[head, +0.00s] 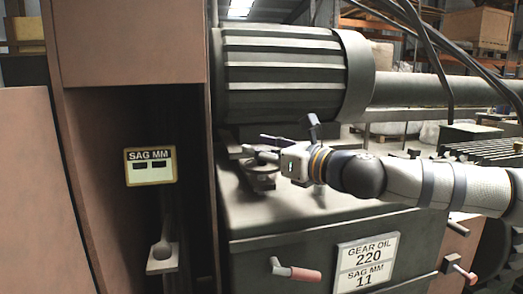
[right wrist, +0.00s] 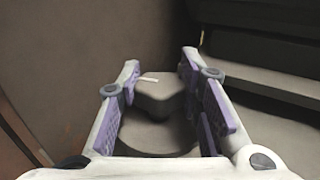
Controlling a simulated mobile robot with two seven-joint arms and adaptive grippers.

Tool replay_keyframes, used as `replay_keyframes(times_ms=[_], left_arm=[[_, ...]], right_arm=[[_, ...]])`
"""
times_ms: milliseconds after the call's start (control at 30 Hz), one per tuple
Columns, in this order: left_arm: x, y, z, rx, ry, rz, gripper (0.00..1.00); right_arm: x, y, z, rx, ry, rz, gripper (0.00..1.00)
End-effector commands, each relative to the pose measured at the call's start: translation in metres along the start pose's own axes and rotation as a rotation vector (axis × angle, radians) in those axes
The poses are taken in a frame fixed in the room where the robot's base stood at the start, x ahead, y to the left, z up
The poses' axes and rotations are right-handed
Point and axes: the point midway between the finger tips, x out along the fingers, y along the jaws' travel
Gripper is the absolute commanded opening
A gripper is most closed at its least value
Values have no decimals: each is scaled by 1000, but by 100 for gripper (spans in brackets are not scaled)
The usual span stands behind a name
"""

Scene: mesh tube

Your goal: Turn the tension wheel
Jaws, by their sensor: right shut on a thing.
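The tension wheel, as far as I can tell, is the dark round piece (head: 262,182) on the ledge below the ribbed motor. My right gripper (head: 258,152) reaches it from the right, and its fingers hide part of it. In the right wrist view, the purple-padded fingers (right wrist: 168,90) stand on either side of a raised grey block (right wrist: 158,98) on a rounded base (right wrist: 158,135). The gripper is shut on this raised part of the wheel. A small light mark shows near the block's top. My left gripper is not in view.
The ribbed motor (head: 285,75) hangs close above my right gripper. A brown panel (head: 135,45) stands to the left. A red-handled crank (head: 297,273) and a "GEAR OIL 220, SAG MM 11" plate (head: 366,264) are below.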

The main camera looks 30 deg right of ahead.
Motion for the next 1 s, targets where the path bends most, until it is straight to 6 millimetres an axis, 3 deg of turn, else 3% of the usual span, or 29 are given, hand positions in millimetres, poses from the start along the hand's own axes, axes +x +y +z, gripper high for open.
replay_keyframes(times_ms=[500, 1000], left_arm=[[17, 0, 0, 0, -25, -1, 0], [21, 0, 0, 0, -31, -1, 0]], right_arm=[[1, 3, -2, -2, 2, -383, 5], [1, 2, -1, -1, 1, -715, 5]])
